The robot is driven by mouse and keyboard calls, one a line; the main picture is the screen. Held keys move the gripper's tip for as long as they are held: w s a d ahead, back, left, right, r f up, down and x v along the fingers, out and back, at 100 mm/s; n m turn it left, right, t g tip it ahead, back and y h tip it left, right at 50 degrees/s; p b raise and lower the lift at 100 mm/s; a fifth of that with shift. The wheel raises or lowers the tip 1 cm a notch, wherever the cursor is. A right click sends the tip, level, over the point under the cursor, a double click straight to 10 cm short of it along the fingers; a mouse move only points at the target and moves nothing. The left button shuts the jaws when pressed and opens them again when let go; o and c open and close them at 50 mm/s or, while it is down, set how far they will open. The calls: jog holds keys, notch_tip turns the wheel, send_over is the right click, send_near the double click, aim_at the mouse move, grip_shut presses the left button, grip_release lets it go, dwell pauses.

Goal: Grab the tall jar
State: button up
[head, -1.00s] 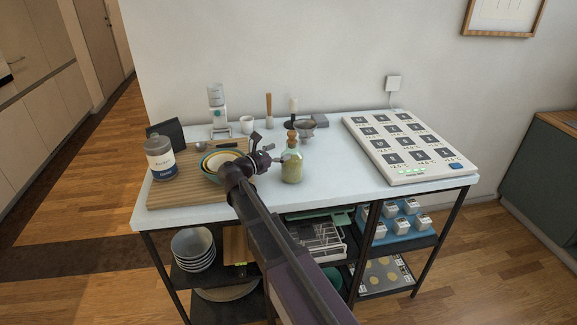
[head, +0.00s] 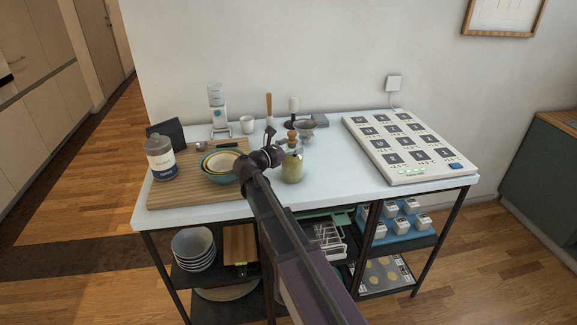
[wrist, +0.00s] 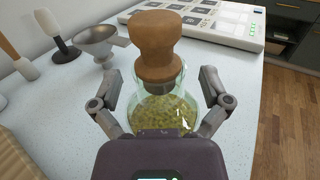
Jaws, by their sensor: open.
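The tall jar (head: 292,166) is clear glass with a wooden stopper and yellow-green contents. It stands upright on the light tabletop (head: 330,180). My gripper (wrist: 164,90) is open, with one finger on each side of the jar; I cannot tell whether either finger touches the glass. In the head view my gripper (head: 280,147) is at the jar's left side and partly covers it. The lower part of the jar is hidden by my gripper's body in the wrist view.
Stacked bowls (head: 220,163) and a labelled canister (head: 160,160) stand on a wooden board at the left. A metal funnel (wrist: 95,38) and a dark-based pestle-like tool (wrist: 58,32) are behind the jar. A white panel (head: 405,148) lies at the right. The tabletop right of the jar is clear.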

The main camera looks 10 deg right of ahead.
aim_at(292, 135)
grip_shut()
jog(key=shift+r, duration=0.15)
dwell(0.4)
jog(key=shift+r+p, duration=1.75)
jog(key=shift+p, duration=0.15)
jog(key=s+a, duration=0.3)
jog(key=s, duration=0.4)
jog(key=s+a+r+p, duration=0.1)
jog(key=s+a, duration=0.3)
jog(key=s, duration=0.3)
jog(key=shift+s+r, duration=0.15)
jog(key=shift+a, duration=0.1)
